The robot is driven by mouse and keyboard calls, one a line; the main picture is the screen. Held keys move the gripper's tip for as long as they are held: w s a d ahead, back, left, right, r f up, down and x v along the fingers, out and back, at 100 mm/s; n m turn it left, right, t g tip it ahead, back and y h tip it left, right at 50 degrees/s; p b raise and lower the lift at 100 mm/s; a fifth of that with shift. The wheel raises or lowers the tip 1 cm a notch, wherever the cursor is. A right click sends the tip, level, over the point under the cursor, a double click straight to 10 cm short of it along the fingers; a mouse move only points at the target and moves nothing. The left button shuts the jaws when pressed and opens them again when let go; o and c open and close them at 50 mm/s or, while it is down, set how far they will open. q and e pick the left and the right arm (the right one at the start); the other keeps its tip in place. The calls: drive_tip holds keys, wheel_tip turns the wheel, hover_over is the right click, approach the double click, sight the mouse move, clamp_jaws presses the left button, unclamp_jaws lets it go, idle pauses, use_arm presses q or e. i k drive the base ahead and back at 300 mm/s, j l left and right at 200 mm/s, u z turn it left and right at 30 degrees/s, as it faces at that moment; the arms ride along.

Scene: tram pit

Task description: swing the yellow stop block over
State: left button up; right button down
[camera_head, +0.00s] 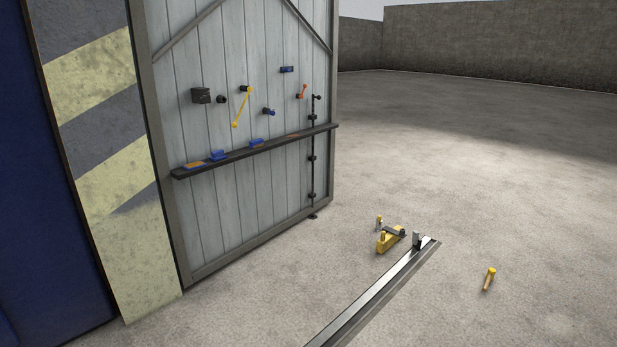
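The yellow stop block (386,242) sits on the ground just left of the far end of a metal rail (372,297). A dark arm piece (397,231) reaches from the block towards a short grey post (416,239) at the rail's end. I cannot tell whether the block touches the rail. A small yellow-topped peg (379,222) stands just behind the block. Neither of my grippers shows in the head view.
A grey plank door (240,210) stands at the left, with a dark ledge (320,130), a yellow lever (241,108) and a red lever (302,91). Another yellow-topped post (489,279) stands right of the rail. The ground around is open, back to a wall (500,50).

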sight(386, 241)
drive_tip(key=i, duration=2.5)
